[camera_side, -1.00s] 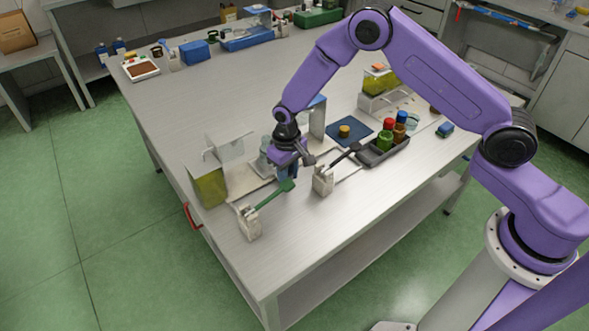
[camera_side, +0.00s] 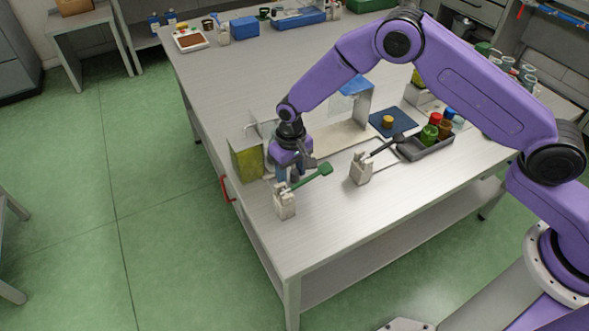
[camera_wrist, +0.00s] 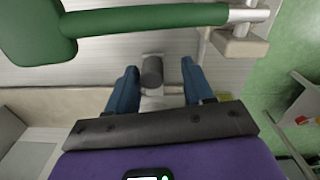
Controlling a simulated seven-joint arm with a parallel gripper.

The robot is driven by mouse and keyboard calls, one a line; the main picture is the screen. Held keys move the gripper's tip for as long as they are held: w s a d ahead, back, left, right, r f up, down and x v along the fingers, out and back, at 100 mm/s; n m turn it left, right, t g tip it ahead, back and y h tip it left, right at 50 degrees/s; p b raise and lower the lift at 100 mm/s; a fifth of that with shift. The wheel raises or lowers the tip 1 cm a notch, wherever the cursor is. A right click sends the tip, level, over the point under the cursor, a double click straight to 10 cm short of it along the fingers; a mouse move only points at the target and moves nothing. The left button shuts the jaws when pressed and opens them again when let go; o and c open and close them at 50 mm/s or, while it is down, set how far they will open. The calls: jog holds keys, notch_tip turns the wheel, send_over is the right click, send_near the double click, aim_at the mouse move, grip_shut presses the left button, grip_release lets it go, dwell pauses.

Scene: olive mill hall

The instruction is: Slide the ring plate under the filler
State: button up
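My gripper (camera_side: 292,172) points down at the left part of the work table. In the wrist view its two blue fingers (camera_wrist: 157,85) are apart. A dark grey knob (camera_wrist: 152,70) on a pale metal piece shows between them, with gaps on both sides. A pale beige flat strip (camera_side: 345,136) runs along the table toward the gripper; it also shows in the wrist view (camera_wrist: 35,104). I cannot make out the ring plate's ring or tell whether the knob belongs to it. A grey arch with a blue top (camera_side: 364,100) stands over the strip; I cannot tell whether it is the filler.
A green-handled lever (camera_side: 318,175) on a pale block (camera_side: 285,204) stands close to my gripper; its handle crosses the wrist view (camera_wrist: 150,18). A black-handled lever stands on another block (camera_side: 360,172). A yellow-green tank (camera_side: 247,162) is left.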

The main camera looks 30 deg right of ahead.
jog(key=shift+d+r, duration=0.1)
jog(key=shift+d, duration=0.05)
notch_tip(320, 180, up, 17)
jog(key=shift+r, duration=0.15)
dwell(0.5)
